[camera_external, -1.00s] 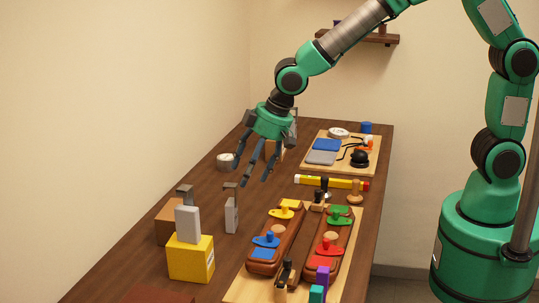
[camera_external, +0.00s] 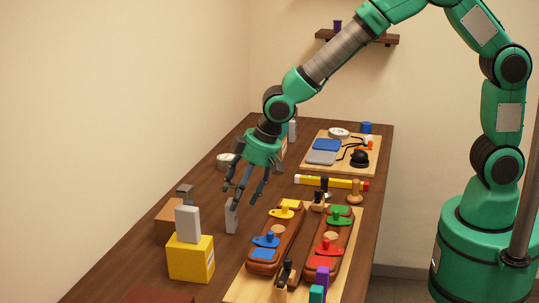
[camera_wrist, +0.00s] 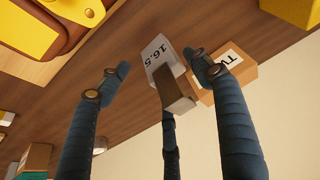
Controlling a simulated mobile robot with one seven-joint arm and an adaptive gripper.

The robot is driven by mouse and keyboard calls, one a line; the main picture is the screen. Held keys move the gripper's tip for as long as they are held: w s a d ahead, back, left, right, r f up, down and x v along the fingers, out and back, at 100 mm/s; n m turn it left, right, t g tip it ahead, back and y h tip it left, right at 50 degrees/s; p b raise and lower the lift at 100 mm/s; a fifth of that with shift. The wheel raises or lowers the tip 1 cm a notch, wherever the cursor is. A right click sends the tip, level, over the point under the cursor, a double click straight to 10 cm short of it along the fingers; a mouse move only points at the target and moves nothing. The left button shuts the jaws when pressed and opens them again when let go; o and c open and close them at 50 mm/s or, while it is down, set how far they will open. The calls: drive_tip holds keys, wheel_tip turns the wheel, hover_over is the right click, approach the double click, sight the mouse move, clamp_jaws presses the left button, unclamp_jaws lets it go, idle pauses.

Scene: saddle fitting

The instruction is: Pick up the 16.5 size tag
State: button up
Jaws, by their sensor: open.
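The 16.5 size tag (camera_wrist: 157,55) is a small grey upright block with "16.5" printed on its face and a brownish top part (camera_wrist: 174,88). In the wrist view it stands between my gripper's spread fingers, close to the right one. In the external view the tag (camera_external: 231,217) stands on the table just below my gripper (camera_external: 246,195), its top partly hidden by the fingers. My gripper (camera_wrist: 158,85) is open and empty, its fingers pointing down around the tag's upper part. I cannot tell whether any finger touches it.
A yellow box (camera_external: 191,260) with a grey block (camera_external: 187,224) stands nearer the camera. The board (camera_external: 240,289) with saddle-like brown pieces (camera_external: 290,241) is to the right. A white round item (camera_external: 225,161) lies behind.

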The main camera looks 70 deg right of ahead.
sight(231, 218)
drive_tip(key=shift+w+f, duration=0.15)
drive_tip(key=shift+f, duration=0.15)
drive_tip(key=shift+f, duration=0.1)
drive_tip(key=shift+a+b+x, duration=0.15)
drive_tip(key=shift+b+x, duration=0.35)
drive_tip(key=shift+x, duration=0.75)
drive_tip(key=shift+a+b+x, duration=0.1)
drive_tip(key=shift+b+x, duration=0.35)
drive_tip(key=shift+x, duration=0.8)
drive_tip(key=c, duration=1.5)
